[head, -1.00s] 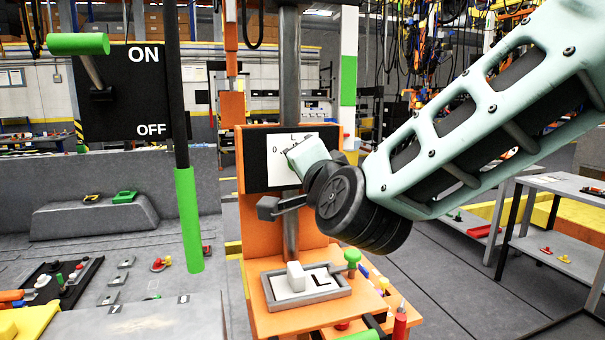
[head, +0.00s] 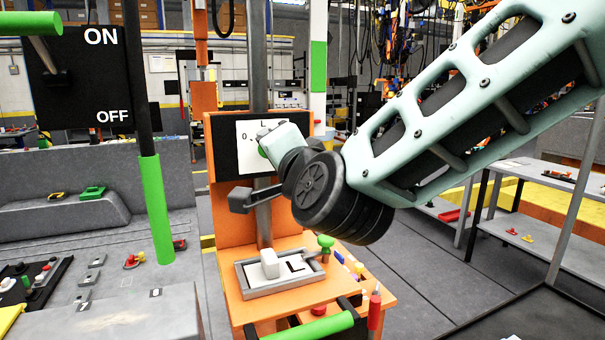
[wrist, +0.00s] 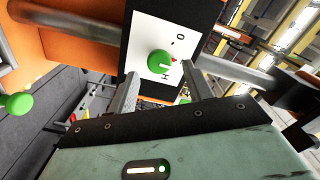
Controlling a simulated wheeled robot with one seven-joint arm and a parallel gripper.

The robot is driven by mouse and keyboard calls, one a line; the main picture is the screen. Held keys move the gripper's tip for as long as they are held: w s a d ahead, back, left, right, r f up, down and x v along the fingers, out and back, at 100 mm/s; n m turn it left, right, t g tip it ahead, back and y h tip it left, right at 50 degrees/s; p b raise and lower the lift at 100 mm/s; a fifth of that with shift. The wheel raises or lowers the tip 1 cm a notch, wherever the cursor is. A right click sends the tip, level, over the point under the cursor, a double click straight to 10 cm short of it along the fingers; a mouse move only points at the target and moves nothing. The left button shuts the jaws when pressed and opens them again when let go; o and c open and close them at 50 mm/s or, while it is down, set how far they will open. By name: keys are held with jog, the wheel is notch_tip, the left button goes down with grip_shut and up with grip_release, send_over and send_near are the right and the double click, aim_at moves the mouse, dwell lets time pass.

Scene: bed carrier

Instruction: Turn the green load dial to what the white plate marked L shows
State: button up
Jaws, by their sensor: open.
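The green load dial (wrist: 159,62) sits on a white face (wrist: 145,38) on a black panel. In the wrist view, its red pointer (wrist: 174,61) aims rightward, between the marks 0 and H. In the head view, 0 and L show on the face (head: 246,152), and my gripper (head: 268,148) partly hides the dial. My gripper is open, its fingers either side of the dial in the wrist view; I cannot tell whether they touch it. The white plate marked L (head: 295,266) lies in a grey-rimmed tray below, with a white block (head: 268,262) on it.
A black ON/OFF panel (head: 85,85) with a green-handled lever stands at the left. A green-sleeved post (head: 157,205) stands near it. A green knob (head: 326,242) rises beside the tray, and a green bar (head: 310,328) lies in front. A grey pole runs behind the tray.

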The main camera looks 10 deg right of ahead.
jog(key=b+v, duration=0.2)
jog(key=v, duration=1.3)
jog(key=shift+s+d, duration=0.1)
jog(key=shift+s, duration=0.05)
jog(key=s+a+f+n+g+y, duration=0.1)
jog(key=s+a+f+n+g, duration=0.1)
jog(key=f+n+g, duration=0.45)
jog(key=s+a+f+n+g+y, duration=0.15)
jog(key=f+n+g, duration=0.25)
jog(key=f, duration=0.5)
jog(key=s+d+f+n+g+h, duration=0.6)
jog(key=s+d+f, duration=0.3)
jog(key=d, duration=0.3)
jog(key=shift+s+f+g+h, duration=0.25)
jog(key=shift+g+h, duration=0.2)
